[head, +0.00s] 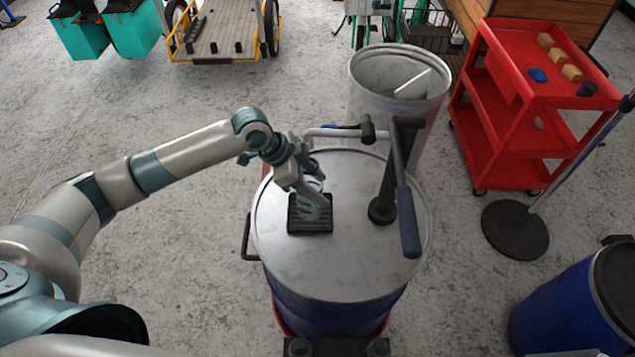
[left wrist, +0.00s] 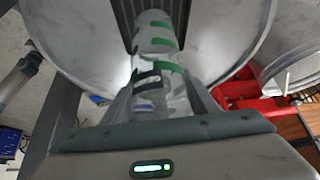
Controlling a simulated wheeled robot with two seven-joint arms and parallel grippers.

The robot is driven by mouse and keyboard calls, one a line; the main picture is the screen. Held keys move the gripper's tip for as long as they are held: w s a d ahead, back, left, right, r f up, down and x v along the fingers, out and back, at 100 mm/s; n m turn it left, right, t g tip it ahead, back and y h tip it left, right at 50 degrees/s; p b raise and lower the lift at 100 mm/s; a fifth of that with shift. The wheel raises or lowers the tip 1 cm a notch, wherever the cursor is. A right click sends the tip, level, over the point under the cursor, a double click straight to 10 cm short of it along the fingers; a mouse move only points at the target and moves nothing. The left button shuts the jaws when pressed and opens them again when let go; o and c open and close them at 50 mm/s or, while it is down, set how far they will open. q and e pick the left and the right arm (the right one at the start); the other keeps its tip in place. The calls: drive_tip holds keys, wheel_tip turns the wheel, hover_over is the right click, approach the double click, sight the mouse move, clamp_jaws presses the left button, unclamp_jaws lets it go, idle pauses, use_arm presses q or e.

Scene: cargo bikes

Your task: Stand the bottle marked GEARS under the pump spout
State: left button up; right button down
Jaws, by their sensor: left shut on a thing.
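My left gripper (head: 314,192) reaches over the drum lid and is shut on a pale bottle. The bottle (left wrist: 158,62) shows between the fingers in the left wrist view, with green bands and marks; I cannot read GEARS on it. In the head view the gripper mostly hides it, over the black ribbed pad (head: 296,224). I cannot tell whether its base touches the pad. The pump (head: 388,178) stands on the lid right of the pad. Its grey spout pipe (head: 335,132) runs left and bends down behind my gripper. My right gripper is out of view.
The pump's handle (head: 408,225) hangs over the lid's right side. An open metal bin (head: 362,72) stands behind. A red cart (head: 478,112) and round black stand base (head: 515,230) are at right.

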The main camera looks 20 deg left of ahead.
use_arm(q)
drive_tip(key=shift+f, duration=0.1)
drive_tip(key=o, duration=1)
drive_tip(key=shift+o, duration=0.2)
drive_tip(key=shift+a+r, duration=0.2)
drive_tip(key=shift+r, duration=0.15)
drive_tip(key=b+v, duration=0.3)
drive_tip(key=v, duration=0.8)
drive_tip(key=shift+r, duration=0.2)
